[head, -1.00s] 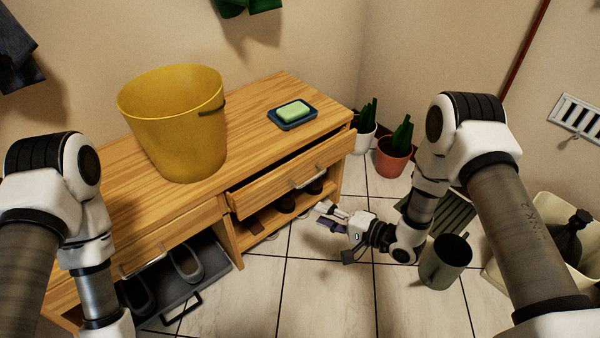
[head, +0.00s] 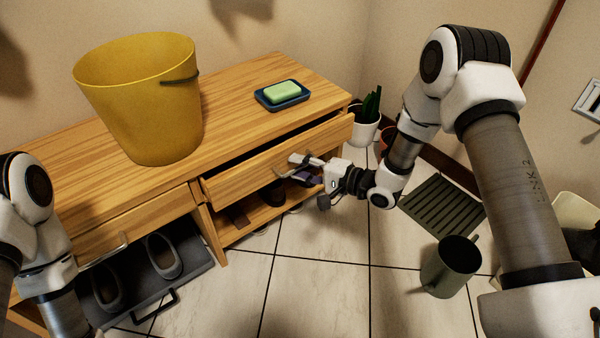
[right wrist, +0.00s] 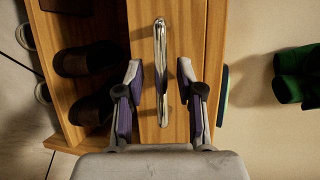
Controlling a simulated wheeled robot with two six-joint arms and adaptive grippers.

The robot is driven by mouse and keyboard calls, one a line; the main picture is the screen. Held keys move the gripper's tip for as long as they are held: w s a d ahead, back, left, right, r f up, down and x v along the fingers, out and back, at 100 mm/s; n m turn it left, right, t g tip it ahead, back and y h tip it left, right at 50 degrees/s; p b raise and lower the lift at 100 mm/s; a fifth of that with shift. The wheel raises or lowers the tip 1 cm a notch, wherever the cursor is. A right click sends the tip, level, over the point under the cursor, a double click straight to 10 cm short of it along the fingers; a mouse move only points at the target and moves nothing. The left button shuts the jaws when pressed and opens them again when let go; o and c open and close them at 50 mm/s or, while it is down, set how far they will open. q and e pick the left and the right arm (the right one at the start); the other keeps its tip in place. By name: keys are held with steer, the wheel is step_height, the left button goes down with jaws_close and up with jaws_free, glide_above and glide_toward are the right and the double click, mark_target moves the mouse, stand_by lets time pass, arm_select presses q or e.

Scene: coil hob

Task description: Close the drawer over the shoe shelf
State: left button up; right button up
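The wooden drawer (head: 232,182) over the shoe shelf (head: 262,213) stands partly open, with a dark gap between its front and the bench top. Its metal handle shows in the right wrist view (right wrist: 160,45). My right gripper (head: 302,168) is at the drawer front. In the right wrist view its two fingers (right wrist: 160,88) are spread, one on each side of the handle, with gaps visible beside the bar. Contact with the drawer front cannot be told. My left arm shows at the left edge, but its gripper is out of view.
A yellow bucket (head: 140,105) and a green soap on a blue dish (head: 283,96) stand on the bench top. A grey tray with shoes (head: 195,258) is under the left part. A grey mug (head: 450,268), slatted mat (head: 441,205) and potted plants are to the right.

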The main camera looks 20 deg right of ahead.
jaws_close()
steer(key=shift+w+a, duration=0.1)
steer(key=shift+w, duration=0.05)
steer(key=w, duration=0.1)
steer(key=w+a+p, duration=0.1)
steer(key=w, duration=0.1)
steer(key=shift+w+a, duration=0.15)
steer(key=shift+w, duration=0.05)
steer(key=shift+w+r, duration=0.15)
steer(key=shift+w, duration=0.05)
jaws_free()
steer(key=shift+w, duration=0.1)
steer(key=shift+a, duration=0.1)
steer(key=v, duration=1.2)
